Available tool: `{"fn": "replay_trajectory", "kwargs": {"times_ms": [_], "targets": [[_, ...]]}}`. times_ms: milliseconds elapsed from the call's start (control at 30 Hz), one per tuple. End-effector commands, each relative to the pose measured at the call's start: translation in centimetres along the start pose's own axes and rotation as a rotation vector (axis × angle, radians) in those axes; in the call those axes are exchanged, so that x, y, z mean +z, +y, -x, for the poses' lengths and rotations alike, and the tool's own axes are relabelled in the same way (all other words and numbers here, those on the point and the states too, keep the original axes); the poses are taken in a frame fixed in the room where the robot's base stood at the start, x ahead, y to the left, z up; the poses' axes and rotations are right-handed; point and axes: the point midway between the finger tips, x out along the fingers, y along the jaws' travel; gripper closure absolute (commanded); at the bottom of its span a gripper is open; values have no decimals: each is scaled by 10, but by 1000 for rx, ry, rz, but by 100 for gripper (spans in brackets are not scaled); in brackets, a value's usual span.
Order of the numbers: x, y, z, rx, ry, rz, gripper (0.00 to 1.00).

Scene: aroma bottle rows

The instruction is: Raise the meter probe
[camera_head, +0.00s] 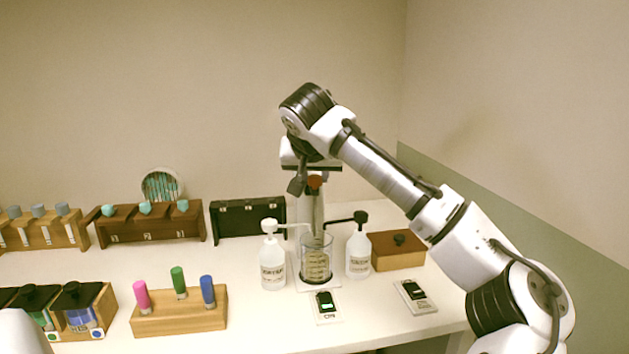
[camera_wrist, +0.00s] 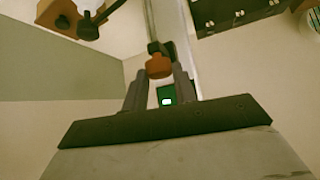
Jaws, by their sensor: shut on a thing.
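The meter probe shows as an orange-brown head (camera_head: 316,181), which also shows in the wrist view (camera_wrist: 159,67). My gripper (camera_head: 305,180) is shut on it, with dark fingers on either side in the wrist view (camera_wrist: 160,78). The head is above the clear beaker (camera_head: 317,262), in front of a pale upright post (camera_head: 311,212). I cannot make out the probe's lower part or whether its tip is inside the beaker. A flat meter (camera_head: 326,305) with a lit green screen lies in front of the beaker.
White pump bottles stand left (camera_head: 272,262) and right (camera_head: 358,252) of the beaker, their spouts pointing inward. A brown box (camera_head: 398,250) and a second flat device (camera_head: 415,296) are farther right. A wooden block (camera_head: 180,318) with coloured sticks stands front left. A dark case (camera_head: 248,219) is behind.

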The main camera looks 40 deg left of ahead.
Motion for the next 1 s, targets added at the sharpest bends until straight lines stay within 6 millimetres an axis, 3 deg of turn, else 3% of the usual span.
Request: {"fn": "replay_trajectory", "kwargs": {"times_ms": [133, 533, 567, 700, 1000], "targets": [[-16, -1, 15, -3, 2, -1, 100], [-19, 0, 18, -1, 9, -3, 100], [-19, 0, 18, -1, 10, -3, 68], [-18, 0, 18, 0, 7, -2, 50], [-16, 0, 18, 0, 2, -1, 50]]}}
